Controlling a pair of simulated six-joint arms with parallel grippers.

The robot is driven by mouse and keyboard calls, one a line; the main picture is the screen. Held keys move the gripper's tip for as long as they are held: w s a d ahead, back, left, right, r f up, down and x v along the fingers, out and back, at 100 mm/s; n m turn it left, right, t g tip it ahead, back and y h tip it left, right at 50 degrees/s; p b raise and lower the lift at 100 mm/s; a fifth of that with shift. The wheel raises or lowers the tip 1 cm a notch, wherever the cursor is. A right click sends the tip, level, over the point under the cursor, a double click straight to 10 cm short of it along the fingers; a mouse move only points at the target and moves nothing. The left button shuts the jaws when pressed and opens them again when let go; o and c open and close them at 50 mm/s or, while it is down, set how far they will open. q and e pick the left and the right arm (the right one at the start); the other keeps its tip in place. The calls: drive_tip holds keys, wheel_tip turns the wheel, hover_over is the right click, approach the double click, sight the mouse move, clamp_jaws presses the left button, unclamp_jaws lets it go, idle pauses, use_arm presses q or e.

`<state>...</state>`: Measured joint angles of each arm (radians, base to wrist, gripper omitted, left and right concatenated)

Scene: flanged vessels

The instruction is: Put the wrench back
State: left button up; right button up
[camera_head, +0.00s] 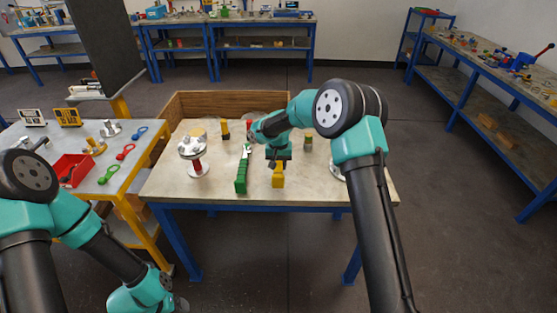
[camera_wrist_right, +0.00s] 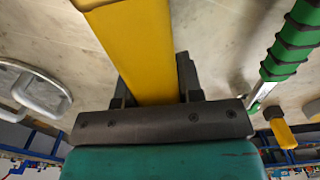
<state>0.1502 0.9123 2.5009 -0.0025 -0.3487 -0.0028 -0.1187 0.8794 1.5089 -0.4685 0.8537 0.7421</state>
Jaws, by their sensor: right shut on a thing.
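My right gripper (camera_head: 277,158) is over the middle of the table, shut on a yellow-handled tool. The yellow handle (camera_wrist_right: 135,45) runs between the jaws in the right wrist view, and its lower part (camera_head: 278,180) shows below the gripper in the head view. The tool's other end is hidden, so I cannot tell if it is the wrench.
A flanged metal vessel (camera_head: 194,155) stands at the table's left. Another metal flange (camera_head: 337,172) is partly behind my right arm. Small yellow-and-dark pieces (camera_head: 224,130) stand further back. The side table (camera_head: 85,140) holds a red bin (camera_head: 72,170) and coloured ring-ended tools (camera_head: 108,175).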

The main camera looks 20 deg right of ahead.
drive_tip(key=shift+f, duration=2.65)
drive_tip(key=o, duration=1.6)
drive_tip(key=shift+c, duration=0.2)
drive_tip(key=shift+r, duration=3.5)
drive_tip(key=shift+s, duration=0.1)
